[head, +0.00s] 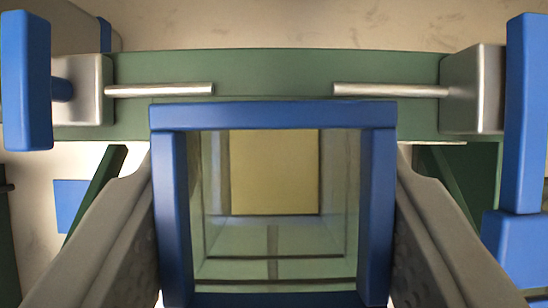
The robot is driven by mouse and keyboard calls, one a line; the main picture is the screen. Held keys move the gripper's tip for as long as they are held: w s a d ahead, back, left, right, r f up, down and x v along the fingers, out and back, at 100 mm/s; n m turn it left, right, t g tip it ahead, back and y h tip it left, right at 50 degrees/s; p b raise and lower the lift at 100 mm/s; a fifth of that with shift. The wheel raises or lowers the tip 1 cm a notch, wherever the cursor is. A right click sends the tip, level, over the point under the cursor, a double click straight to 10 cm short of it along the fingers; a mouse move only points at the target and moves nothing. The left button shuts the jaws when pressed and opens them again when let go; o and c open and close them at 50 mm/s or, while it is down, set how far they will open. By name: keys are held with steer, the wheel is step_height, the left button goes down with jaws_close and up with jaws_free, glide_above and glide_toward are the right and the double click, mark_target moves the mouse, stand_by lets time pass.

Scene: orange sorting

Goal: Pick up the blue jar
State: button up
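A square, blue-rimmed, see-through container (272,115), which I take to be the blue jar, fills the middle of the head view. I look into its open mouth, past clear walls, to a pale yellow patch inside. My gripper (274,165) has its two grey fingers spread wide, one on each side of the blue rim. The fingertips seem to lie right at the rim's left and right edges. I cannot tell whether the pads press on it or stand just clear, since the rim covers part of them.
A green crossbar (275,70) runs across just beyond the container. Two metal rods (160,90) lie along it from grey blocks, with blue end pieces (27,80) at both sides. A pale, bare surface (230,25) shows behind the bar.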

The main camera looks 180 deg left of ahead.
steer(key=c, duration=0.4)
steer(key=shift+r, duration=0.15)
steer(key=shift+r, duration=13.9)
